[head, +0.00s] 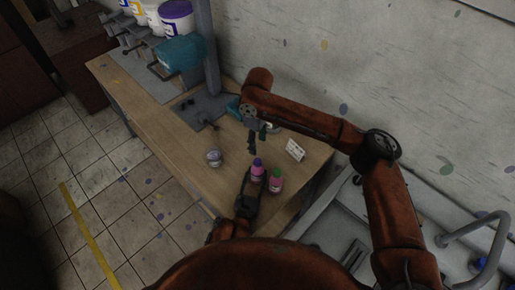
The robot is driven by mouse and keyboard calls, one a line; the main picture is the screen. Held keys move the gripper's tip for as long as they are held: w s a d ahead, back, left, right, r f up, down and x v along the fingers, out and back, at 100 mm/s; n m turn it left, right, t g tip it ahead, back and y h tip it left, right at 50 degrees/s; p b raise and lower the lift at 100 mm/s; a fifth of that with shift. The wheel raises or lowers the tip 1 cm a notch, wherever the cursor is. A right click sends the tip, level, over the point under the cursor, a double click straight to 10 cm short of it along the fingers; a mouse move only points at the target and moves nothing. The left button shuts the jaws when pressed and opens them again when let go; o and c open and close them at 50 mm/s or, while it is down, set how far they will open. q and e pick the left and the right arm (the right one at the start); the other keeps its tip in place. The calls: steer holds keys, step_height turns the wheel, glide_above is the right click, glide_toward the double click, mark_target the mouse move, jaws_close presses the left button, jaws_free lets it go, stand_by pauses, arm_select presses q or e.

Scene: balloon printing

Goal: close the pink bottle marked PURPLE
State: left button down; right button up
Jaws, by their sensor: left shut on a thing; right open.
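A pink bottle with a purple top (257,173) stands upright near the table's front edge. A second pink bottle with a green top (276,183) stands just to its right. The labels are too small to read, and I cannot tell how the purple top sits on its bottle. My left gripper (250,182) is shut on the purple-topped bottle from the lower left and hides part of it. My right gripper (252,149) points down, open, just above and slightly left of the purple top. I see nothing between its fingers.
A small jar (214,157) stands left of the bottles. A white card (294,150) stands to the right. The wooden table (150,128) has bare room left of the jar.

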arm_select(q)
steer(key=shift+f, duration=0.1)
steer(key=c, duration=1.2)
jaws_free()
steer(key=shift+o, duration=0.2)
steer(key=v, duration=1.2)
